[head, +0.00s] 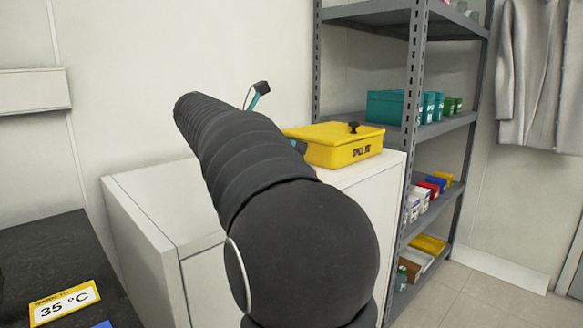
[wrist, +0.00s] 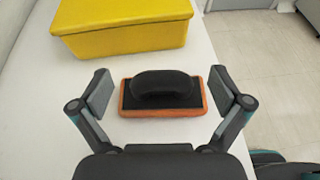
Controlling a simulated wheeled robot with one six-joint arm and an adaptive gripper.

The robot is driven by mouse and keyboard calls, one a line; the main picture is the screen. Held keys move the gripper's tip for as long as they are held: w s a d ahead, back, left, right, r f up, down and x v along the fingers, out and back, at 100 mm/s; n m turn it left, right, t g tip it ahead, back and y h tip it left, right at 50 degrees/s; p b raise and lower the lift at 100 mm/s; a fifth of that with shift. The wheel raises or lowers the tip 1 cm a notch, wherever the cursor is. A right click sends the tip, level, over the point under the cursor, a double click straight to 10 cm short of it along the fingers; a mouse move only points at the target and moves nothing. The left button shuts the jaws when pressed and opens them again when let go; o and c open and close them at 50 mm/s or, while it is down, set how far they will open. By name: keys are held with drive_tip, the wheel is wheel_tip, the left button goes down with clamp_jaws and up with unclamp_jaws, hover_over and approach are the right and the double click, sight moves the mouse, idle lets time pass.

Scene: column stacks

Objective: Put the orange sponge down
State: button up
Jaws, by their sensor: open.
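The orange sponge (wrist: 133,104) shows in the wrist view as an orange block with a black top and a black handle. It lies flat on the white cabinet top (wrist: 45,125). My gripper (wrist: 170,92) is open, with one finger to the left of the sponge and one to the right, both apart from it. In the head view my arm hides the sponge and most of the gripper; the white cabinet top (head: 160,196) shows there in part.
A yellow box with a black knob (head: 340,146) stands on the cabinet, just beyond the sponge; it also shows in the wrist view (wrist: 125,30). A grey shelf rack (head: 413,90) with several small boxes stands at the right. A dark counter (head: 60,250) is at the left.

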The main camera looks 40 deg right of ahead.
drive_tip(key=x, duration=0.4)
drive_tip(key=shift+f, duration=0.2)
drive_tip(key=shift+c, duration=0.3)
drive_tip(key=c, duration=1.3)
drive_tip(key=shift+o, duration=0.2)
drive_tip(key=shift+r, duration=0.15)
